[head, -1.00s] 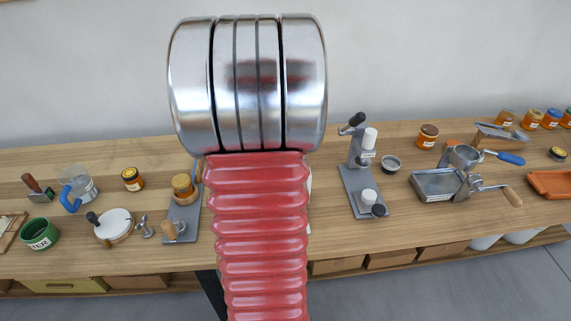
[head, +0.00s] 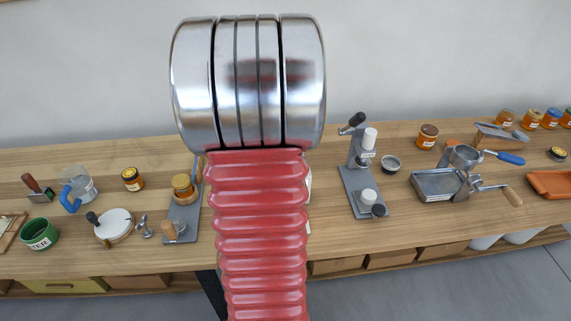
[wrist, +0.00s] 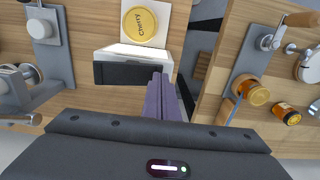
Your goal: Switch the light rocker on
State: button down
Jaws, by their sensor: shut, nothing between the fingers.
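I cannot make out a light rocker for certain in either view. In the wrist view my gripper (wrist: 161,79) is shut and empty, its two dark purple fingers together. The fingertips overlap the right part of a dark front panel on a white box (wrist: 146,51); I cannot tell whether they touch it. In the head view my red ribbed arm hides the gripper and the middle of the bench. Only a pale edge (head: 309,186) shows right of the arm.
The wooden bench (head: 330,240) runs along a grey wall. Left of my arm stand a grey stand with a honey jar (head: 183,186), a white round lid (head: 115,223) and a green pot (head: 40,233). Right stand a grey lever press (head: 362,178) and a metal tray device (head: 437,184).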

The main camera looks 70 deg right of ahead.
jog(key=shift+w+r, duration=0.1)
jog(key=shift+w, duration=0.05)
dwell(0.4)
jog(key=shift+w+a+r, duration=0.1)
jog(key=shift+w+a, duration=0.35)
jog(key=shift+w, duration=0.4)
jog(key=shift+w+a+r, duration=0.1)
jog(key=shift+w+a, duration=0.35)
jog(key=shift+w, duration=0.4)
jog(key=shift+w+a+r, duration=0.1)
jog(key=shift+w+a, duration=0.35)
jog(key=shift+w, duration=0.4)
jog(key=shift+r, duration=0.1)
notch_tip(320, 180, up, 8)
jog(key=shift+w+d, duration=0.1)
dwell(0.7)
